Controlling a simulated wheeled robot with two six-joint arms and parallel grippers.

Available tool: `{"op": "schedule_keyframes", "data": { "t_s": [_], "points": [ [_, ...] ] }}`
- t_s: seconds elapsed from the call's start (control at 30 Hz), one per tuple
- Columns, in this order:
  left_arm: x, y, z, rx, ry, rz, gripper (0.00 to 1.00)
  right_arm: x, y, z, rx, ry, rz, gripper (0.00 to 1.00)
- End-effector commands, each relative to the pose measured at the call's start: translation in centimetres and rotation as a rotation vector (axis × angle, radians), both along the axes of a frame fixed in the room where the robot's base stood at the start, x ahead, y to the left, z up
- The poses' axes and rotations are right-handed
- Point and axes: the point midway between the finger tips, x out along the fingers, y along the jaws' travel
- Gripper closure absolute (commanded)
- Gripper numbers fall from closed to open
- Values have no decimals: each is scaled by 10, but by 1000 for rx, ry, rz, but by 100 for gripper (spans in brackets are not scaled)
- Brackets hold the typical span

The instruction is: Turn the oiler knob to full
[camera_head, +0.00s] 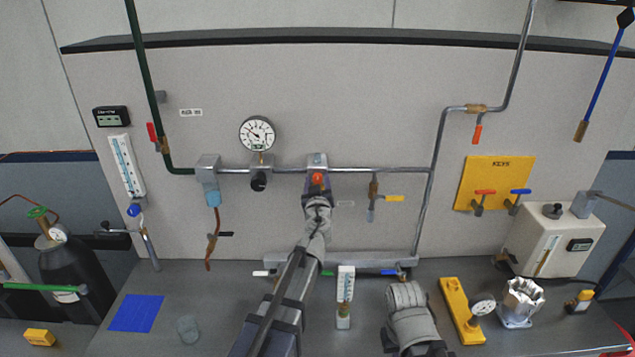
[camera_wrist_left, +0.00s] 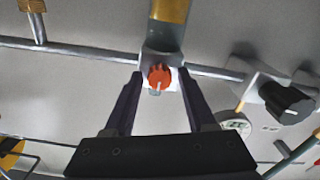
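The oiler (camera_head: 317,159) sits on the grey pipe in the middle of the wall panel, with an orange knob (camera_head: 317,178) on its front. In the left wrist view, where the scene appears upside down, the orange knob (camera_wrist_left: 159,75) has a small grey pointer and a white plate behind it. My left gripper (camera_wrist_left: 160,76) is open, one finger on each side of the knob, with visible gaps. In the head view, my left gripper (camera_head: 317,190) hides the bowl. My right gripper is not visible.
A black regulator knob (camera_head: 258,181) and a round gauge (camera_head: 257,133) are left of the oiler. A brass drain valve with a yellow handle (camera_head: 394,198) hangs to its right. The bench holds a thermometer stand (camera_head: 344,297) and a yellow gauge block (camera_head: 459,310).

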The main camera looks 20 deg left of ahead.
Motion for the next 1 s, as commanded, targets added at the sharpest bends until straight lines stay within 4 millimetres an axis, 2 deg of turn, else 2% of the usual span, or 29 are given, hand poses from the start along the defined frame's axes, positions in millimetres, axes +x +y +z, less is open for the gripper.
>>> {"op": "schedule_keyframes", "data": {
  "t_s": [0.07,0.47,0.77,1.0],
  "points": [
    [0,0,0,0,0,0,54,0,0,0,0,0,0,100],
    [0,0,0,0,0,0,99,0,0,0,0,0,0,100],
    [0,0,0,3,1,0,100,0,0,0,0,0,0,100],
    [0,0,0,70,20,0,100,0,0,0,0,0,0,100]
  ]
}}
